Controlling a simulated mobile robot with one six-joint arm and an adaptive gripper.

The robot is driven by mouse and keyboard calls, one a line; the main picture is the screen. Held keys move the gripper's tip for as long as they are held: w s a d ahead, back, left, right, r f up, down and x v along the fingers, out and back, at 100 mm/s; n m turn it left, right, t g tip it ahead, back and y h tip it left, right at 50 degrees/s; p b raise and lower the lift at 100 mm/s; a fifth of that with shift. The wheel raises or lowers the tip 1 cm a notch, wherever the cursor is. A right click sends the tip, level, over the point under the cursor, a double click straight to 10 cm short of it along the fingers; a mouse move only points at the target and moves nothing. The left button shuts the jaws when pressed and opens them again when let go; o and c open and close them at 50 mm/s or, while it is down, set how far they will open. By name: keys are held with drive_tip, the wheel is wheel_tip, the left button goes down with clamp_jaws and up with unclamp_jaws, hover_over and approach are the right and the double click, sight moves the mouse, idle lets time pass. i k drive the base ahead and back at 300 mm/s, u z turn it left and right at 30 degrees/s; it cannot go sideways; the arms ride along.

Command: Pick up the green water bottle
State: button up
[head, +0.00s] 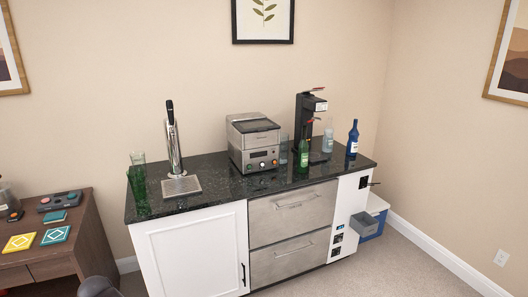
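A green bottle (304,154) stands upright on the dark stone counter (225,192), right of centre. It is in front of a black coffee machine (305,112) and to the right of a silver countertop machine (252,140). A clear bottle (327,141) and a dark blue bottle (352,139) stand to its right. A clear glass (284,150) stands just left of it. My gripper is not in view. A dark grey rounded shape at the bottom left edge is cut off, and I cannot tell what it is.
A beer tap (174,145) with a drip tray (181,186) and green glasses (138,180) stand on the counter's left. A blue and white cooler (378,207) stands right of the cabinet. Carpet in front is clear.

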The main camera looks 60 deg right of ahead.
sight(302, 147)
drive_tip(key=u, duration=0.2)
drive_tip(key=k, duration=1.05)
drive_tip(key=z, duration=1.85)
drive_tip(key=i, duration=0.8)
drive_tip(key=u, duration=0.1)
